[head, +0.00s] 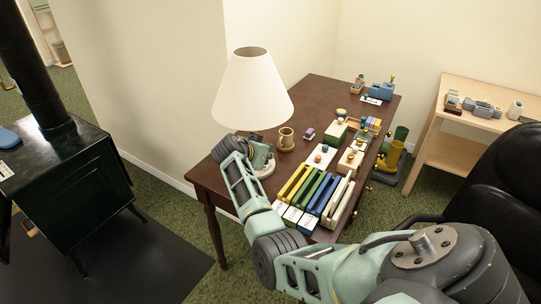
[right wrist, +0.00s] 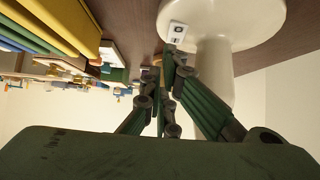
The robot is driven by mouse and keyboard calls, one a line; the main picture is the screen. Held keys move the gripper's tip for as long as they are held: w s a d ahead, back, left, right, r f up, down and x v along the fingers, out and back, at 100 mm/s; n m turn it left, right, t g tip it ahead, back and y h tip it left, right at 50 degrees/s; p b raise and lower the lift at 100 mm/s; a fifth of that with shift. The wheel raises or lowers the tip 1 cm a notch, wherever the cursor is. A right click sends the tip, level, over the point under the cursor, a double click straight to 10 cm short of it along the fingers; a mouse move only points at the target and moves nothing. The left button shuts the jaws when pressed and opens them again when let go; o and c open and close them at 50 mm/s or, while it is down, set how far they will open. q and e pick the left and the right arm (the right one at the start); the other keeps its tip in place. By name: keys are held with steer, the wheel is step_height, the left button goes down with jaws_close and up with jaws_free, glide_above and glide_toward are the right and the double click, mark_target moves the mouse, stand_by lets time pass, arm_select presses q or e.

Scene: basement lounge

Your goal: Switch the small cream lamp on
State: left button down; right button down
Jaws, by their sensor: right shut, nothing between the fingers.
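The small cream lamp has a pale cone shade (head: 253,92) and stands at the near left part of the brown desk. In the right wrist view its round cream base and stem (right wrist: 215,75) show, upside down. A small white switch plate with dark marks (right wrist: 177,31) sits on the base. My right gripper (head: 262,158) is at the lamp's base below the shade; its fingertips (right wrist: 173,52) are together, empty, right by the switch plate. I cannot tell whether they touch it. I cannot tell for sure whether the lamp is lit. My left gripper is out of view.
On the desk (head: 320,92), a brass-coloured mug (head: 286,138) stands close right of the lamp. Yellow, green and blue binders (head: 312,190) lie near the front, with small boxes behind. A black stove (head: 60,175) stands left; a black chair (head: 510,180) is right.

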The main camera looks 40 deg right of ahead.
steer(key=shift+x, duration=1.3)
steer(key=shift+d+f+b, duration=0.1)
steer(key=shift+f+b, duration=0.35)
steer(key=shift+b, duration=0.35)
steer(key=shift+r, duration=0.1)
steer(key=shift+s+a+p, duration=0.25)
steer(key=shift+a+p, duration=0.25)
steer(key=shift+a, duration=0.3)
